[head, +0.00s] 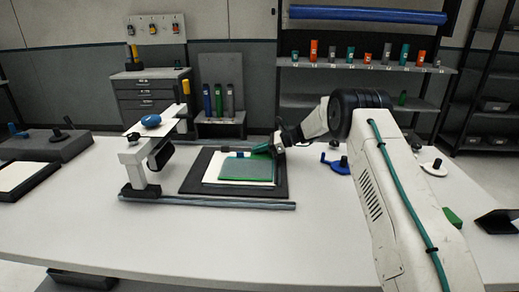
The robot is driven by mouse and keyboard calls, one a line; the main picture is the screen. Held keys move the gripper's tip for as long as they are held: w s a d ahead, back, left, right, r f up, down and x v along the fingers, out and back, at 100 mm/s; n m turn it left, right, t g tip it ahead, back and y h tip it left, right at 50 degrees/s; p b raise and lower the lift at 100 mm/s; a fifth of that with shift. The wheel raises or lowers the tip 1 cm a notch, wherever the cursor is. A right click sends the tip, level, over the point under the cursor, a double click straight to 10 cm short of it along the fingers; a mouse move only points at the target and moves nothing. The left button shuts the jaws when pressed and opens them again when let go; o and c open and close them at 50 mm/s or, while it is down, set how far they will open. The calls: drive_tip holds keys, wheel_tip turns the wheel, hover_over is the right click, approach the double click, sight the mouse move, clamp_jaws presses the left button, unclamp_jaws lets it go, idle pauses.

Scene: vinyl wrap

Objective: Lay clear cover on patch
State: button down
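A green-edged grey-green sheet (246,168) lies on a white sheet on a black framed board (194,180) in the middle of the table. I cannot tell whether this is the patch, the clear cover, or one over the other. My gripper (275,147) is at the far right corner of the green-edged sheet, reached in from the right. Its fingers are small and dark here, and a green edge shows beside them. I cannot tell whether they touch or hold anything.
A white gantry (146,160) with a blue knob stands on rails left of the board. A dark block with knobs (45,146) and a white pad (16,175) are at the far left. A blue-handled tool (334,163) lies right of the board. The table's front is clear.

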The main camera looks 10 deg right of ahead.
drive_tip(key=c, duration=1.6)
unclamp_jaws()
